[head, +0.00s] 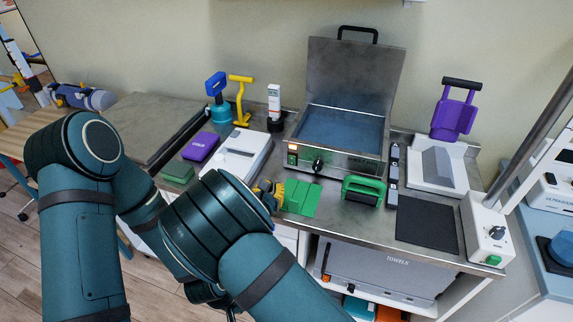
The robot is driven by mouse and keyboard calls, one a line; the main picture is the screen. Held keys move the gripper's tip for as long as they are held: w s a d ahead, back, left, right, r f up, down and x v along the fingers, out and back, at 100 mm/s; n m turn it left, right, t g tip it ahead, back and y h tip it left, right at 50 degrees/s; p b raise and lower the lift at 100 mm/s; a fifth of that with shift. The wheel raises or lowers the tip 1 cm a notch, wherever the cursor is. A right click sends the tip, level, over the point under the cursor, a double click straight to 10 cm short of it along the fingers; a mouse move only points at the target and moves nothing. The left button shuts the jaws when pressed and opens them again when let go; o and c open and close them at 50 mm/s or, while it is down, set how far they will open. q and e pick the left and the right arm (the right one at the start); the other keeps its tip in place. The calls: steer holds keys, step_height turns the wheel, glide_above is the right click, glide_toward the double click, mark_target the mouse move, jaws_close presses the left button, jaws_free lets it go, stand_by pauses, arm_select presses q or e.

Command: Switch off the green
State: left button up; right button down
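Several green things show in the head view. A green rocker switch (493,259) is low on the front of a white control box (487,226) at the right; I cannot tell its position. A green handled piece (362,190) stands at the counter's front, and a flat green piece (301,198) lies left of it. A small green box (177,172) is further left. My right gripper (268,194), with yellowish parts showing, is beside the flat green piece, mostly hidden behind my arm. I cannot tell whether it touches it. My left gripper does not show.
Nearby are a white device (235,155), purple box (200,146), dark pad (427,224) and purple-handled unit (455,115). A metal post rises at the right.

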mark_target(289, 160)
steer(key=x, duration=0.7)
steer(key=b+x, duration=0.1)
steer(key=x, duration=0.2)
steer(key=shift+w+d+r, duration=0.2)
steer(key=shift+w+r, duration=0.1)
steer(key=shift+w, duration=0.15)
steer(key=shift+w+d+r, duration=0.15)
steer(key=shift+w+d, duration=0.05)
steer(key=shift+w, duration=0.55)
steer(key=shift+w+d+r+b, duration=0.1)
steer(key=shift+w+d+b, duration=0.05)
steer(key=shift+w+b, duration=0.15)
steer(key=shift+w, duration=0.1)
